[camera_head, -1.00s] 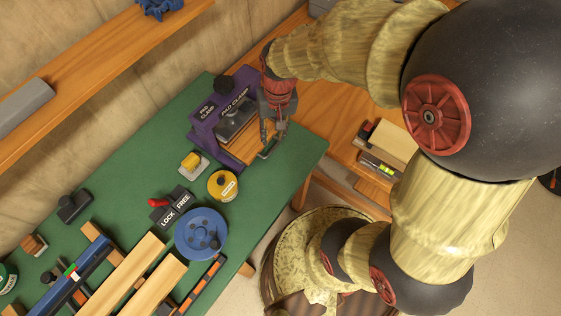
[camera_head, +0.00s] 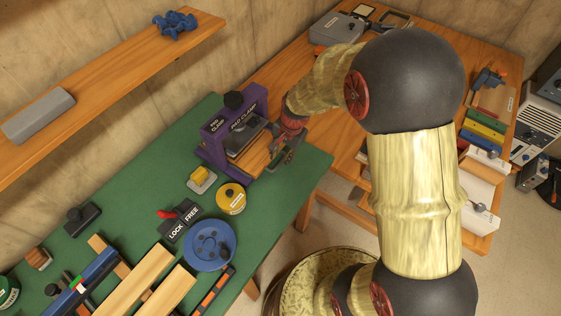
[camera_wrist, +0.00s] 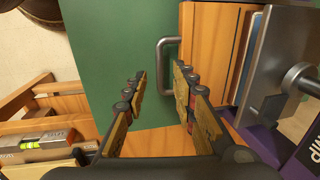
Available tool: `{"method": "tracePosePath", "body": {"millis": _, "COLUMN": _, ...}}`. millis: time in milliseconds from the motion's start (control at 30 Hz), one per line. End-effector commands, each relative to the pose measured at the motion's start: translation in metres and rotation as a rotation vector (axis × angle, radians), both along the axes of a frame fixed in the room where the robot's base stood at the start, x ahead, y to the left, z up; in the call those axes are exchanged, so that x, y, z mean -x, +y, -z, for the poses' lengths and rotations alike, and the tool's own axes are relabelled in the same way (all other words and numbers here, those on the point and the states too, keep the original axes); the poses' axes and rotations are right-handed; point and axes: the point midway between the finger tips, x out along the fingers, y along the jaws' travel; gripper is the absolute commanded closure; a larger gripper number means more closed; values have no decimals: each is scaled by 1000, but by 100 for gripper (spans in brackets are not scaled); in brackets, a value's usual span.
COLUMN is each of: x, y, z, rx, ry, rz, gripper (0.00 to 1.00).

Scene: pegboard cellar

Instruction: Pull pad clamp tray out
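The purple pad clamp (camera_head: 212,140) stands on the green bench top, with a dark knob on top and a grey pad. Its wooden tray (camera_head: 257,157) lies low at its front right. In the wrist view, the tray's wooden front (camera_wrist: 207,38) carries a grey bar handle (camera_wrist: 163,62). My gripper (camera_head: 284,157) is at the tray's front end, and it also shows in the wrist view (camera_wrist: 160,72). Its fingers are apart, with the handle in the gap in the picture, nearer the right finger. I cannot tell whether they touch. The right finger hides the handle's lower end.
The green bench top (camera_head: 150,165) ends just right of the tray. A wooden table (camera_head: 335,140) stands beyond.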

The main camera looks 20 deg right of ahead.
Motion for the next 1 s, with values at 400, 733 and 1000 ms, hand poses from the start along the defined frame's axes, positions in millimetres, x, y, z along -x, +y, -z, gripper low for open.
{"method": "tracePosePath", "body": {"millis": 400, "x": -6, "y": 5, "z": 40, "rx": 0, "ry": 0, "rz": -3, "gripper": 73}}
{"method": "tracePosePath", "body": {"millis": 733, "x": -6, "y": 4, "z": 39, "rx": 1, "ry": -1, "rz": -3, "gripper": 79}}
{"method": "tracePosePath", "body": {"millis": 1000, "x": -6, "y": 4, "z": 39, "rx": 1, "ry": -1, "rz": -3, "gripper": 94}}
